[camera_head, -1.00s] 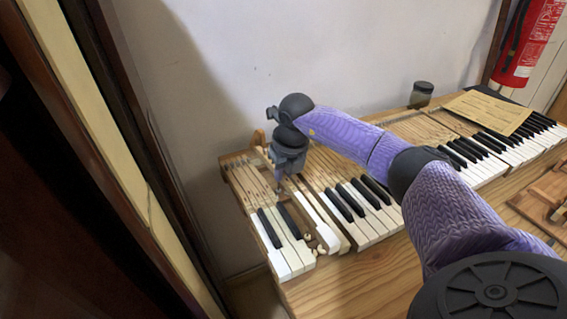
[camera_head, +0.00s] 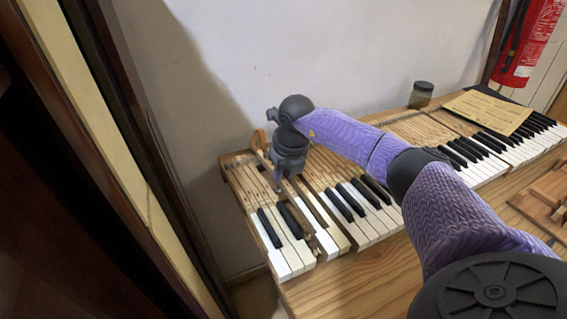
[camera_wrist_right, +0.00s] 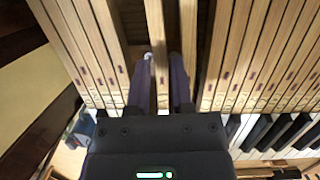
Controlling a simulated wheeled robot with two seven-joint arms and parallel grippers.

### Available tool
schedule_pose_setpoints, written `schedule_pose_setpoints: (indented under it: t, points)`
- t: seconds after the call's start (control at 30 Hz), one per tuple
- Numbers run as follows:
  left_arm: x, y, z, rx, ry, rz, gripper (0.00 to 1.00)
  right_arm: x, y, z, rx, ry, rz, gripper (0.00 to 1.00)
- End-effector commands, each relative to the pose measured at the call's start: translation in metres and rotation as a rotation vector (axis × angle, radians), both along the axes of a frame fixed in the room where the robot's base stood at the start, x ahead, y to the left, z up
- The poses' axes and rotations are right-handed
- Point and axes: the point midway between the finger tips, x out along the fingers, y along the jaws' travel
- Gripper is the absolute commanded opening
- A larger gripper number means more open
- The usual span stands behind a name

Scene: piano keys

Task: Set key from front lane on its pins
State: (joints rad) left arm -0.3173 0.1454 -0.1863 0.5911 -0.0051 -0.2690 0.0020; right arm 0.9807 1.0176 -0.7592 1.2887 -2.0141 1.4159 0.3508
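My right gripper (camera_head: 278,188) points down over the left end of the keyboard. In the right wrist view, its two dark fingers (camera_wrist_right: 166,85) stand on either side of a narrow wooden key stick (camera_wrist_right: 157,35) and appear closed on it. Dark open gaps show on both sides of this stick. In the head view, the stick's back end (camera_head: 263,160) shows behind the gripper and looks slightly raised. Its front part is partly hidden, and I cannot tell whether it rests on its pins. My left gripper is not in view.
Seated keys flank the gap: white keys (camera_head: 291,262) on the left and a longer run (camera_head: 372,222) on the right. A jar (camera_head: 421,95), a paper sheet (camera_head: 488,110) and a wooden rack (camera_head: 545,195) lie farther right. The wall stands close behind.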

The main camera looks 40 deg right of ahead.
Motion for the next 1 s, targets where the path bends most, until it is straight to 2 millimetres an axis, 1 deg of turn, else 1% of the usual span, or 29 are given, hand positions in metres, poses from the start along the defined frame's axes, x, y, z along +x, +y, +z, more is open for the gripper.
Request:
schedule_pose_setpoints:
  t: [0.2,0.3,0.5,0.53,0.57,0.6,0.67,0.7,0.73,1.0]
  points:
    - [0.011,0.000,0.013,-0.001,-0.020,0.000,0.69,0.000,0.000,0.017,0.000,-0.002,0.000,0.28]
    - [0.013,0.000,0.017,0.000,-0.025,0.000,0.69,0.000,0.000,0.023,-0.001,-0.002,0.001,0.28]
    - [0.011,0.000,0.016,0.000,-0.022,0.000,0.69,0.000,0.000,0.021,0.000,0.000,0.001,0.28]
    - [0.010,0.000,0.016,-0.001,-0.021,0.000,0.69,0.000,0.000,0.021,0.000,0.000,0.001,0.30]
    - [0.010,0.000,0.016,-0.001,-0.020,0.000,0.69,0.000,0.000,0.021,0.000,0.000,0.001,0.36]
    - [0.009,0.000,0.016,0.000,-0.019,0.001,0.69,0.000,0.000,0.021,0.000,0.000,0.000,0.45]
    - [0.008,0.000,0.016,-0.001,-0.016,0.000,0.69,0.000,0.000,0.021,0.000,0.000,0.001,0.58]
    - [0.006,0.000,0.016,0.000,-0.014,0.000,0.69,0.000,0.000,0.021,0.000,0.000,0.000,0.66]
    - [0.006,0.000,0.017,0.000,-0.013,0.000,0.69,0.000,0.000,0.021,0.000,0.000,0.000,0.69]
    - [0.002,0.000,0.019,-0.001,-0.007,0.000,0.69,0.000,0.000,0.023,0.001,-0.001,0.000,0.69]
